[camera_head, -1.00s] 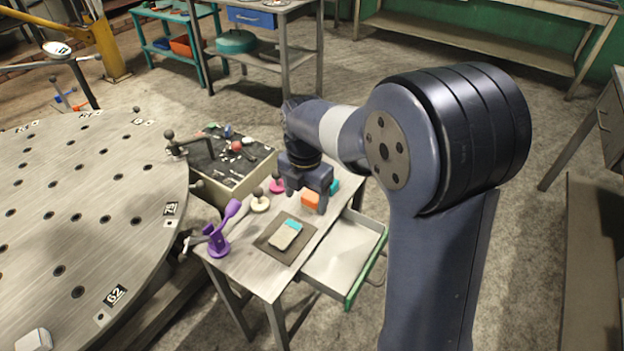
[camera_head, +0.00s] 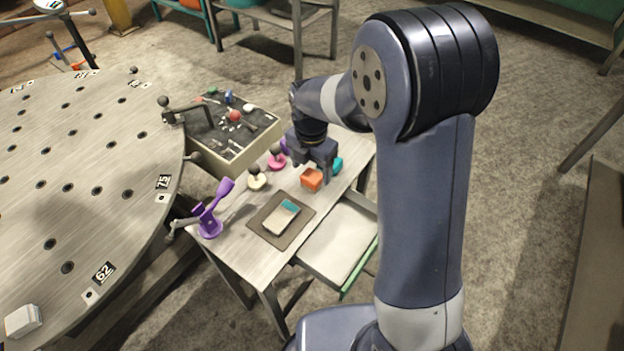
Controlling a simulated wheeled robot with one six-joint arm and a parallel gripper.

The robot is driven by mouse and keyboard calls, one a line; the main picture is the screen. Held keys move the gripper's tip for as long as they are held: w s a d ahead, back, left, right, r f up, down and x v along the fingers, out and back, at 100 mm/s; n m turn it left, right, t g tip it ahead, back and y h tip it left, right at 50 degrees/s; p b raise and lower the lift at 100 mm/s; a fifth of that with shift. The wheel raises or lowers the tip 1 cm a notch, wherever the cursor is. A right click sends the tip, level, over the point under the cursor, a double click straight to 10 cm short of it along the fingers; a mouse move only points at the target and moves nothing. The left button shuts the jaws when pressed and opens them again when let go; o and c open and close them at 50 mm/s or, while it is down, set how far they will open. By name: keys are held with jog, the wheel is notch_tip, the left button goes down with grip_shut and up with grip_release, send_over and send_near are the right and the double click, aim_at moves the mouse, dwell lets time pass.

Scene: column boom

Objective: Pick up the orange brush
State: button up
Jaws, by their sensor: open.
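A small orange block-shaped thing (camera_head: 312,179) lies on the small table (camera_head: 232,249); it is the only orange thing there, and I cannot make out bristles on it. My gripper (camera_head: 313,172) points down over the table's back right part, right at the orange thing. It is open. From this view I cannot tell whether the orange thing is between the fingers or just in front of them.
A pink-based knob (camera_head: 277,160), a cream-based knob (camera_head: 257,179) and a purple stand (camera_head: 211,222) stand to the left. A dark mat (camera_head: 268,236) holds a teal-and-cream block (camera_head: 284,217). An open drawer (camera_head: 340,240) juts out at right.

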aim_at(312, 175)
jog(key=shift+d+f, duration=0.1)
jog(key=shift+f, duration=1.85)
jog(key=shift+c, duration=0.5)
jog(key=c, duration=1)
jog(key=shift+r, duration=0.1)
notch_tip(312, 175, up, 10)
jog(key=shift+p, duration=0.3)
